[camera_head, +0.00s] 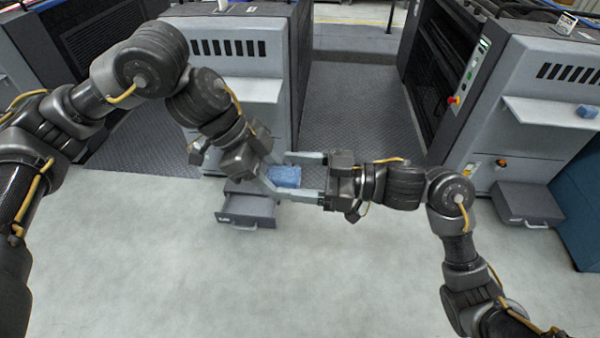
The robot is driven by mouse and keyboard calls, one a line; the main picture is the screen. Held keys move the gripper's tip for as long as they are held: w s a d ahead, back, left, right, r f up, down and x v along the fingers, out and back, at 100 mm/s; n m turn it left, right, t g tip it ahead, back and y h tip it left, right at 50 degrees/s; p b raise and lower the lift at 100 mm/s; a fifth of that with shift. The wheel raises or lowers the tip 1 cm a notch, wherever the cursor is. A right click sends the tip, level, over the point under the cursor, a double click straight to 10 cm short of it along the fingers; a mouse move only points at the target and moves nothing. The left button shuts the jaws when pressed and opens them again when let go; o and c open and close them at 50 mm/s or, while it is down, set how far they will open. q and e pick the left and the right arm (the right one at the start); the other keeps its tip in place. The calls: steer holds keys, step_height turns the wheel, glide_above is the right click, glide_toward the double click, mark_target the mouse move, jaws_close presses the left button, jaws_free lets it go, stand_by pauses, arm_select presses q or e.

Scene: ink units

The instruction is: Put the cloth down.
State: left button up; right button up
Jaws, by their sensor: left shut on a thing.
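A folded blue cloth (284,176) is held in the air in the middle of the head view, in front of the left machine and above its drawer. My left gripper (268,178) comes in from the upper left and is shut on the cloth's left side. My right gripper (292,177) comes in from the right. Its two fingers are wide apart, one beyond the cloth and one on the near side, with the cloth in the gap. I cannot tell whether they touch it.
An open grey drawer (249,209) juts out low from the left machine (240,50). The right machine (530,80) has a shelf (540,112) with another blue item (587,111) on it. A teal box (578,210) stands at the right edge. The pale floor (250,280) in front is clear.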

steer(key=c, duration=1)
arm_select(q)
steer(key=o, duration=0.9)
steer(key=shift+o, duration=0.2)
